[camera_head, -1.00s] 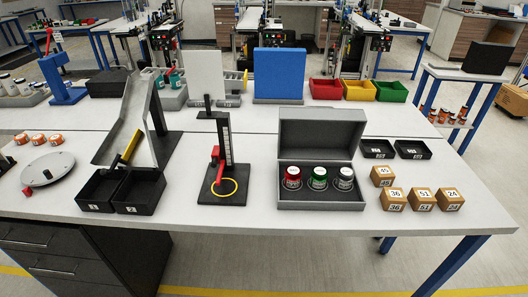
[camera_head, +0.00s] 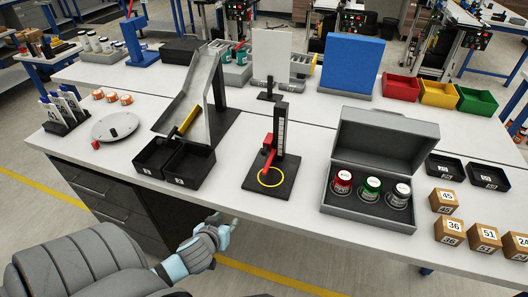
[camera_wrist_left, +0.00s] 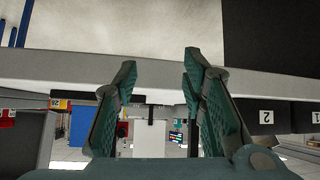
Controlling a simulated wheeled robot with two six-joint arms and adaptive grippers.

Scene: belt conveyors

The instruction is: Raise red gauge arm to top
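The gauge stand (camera_head: 285,185) is a black base with a black upright post and a white scale strip, in the middle of the table in the head view. Its red gauge arm (camera_head: 268,152) sits low on the post, above a yellow ring on the base. My left gripper (camera_head: 226,226) is in front of the table's near edge, below and left of the stand, apart from it. In the left wrist view its two fingers (camera_wrist_left: 160,72) are spread with nothing between them. I cannot make out the gauge in that view. My right gripper is not in view.
Left of the stand are two black bins (camera_head: 175,163) under a grey chute (camera_head: 205,85). Right of it is an open grey case (camera_head: 375,208) with red, green and silver-topped jars. Numbered boxes (camera_head: 449,230) stand at the right. Bare tabletop lies in front of the stand.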

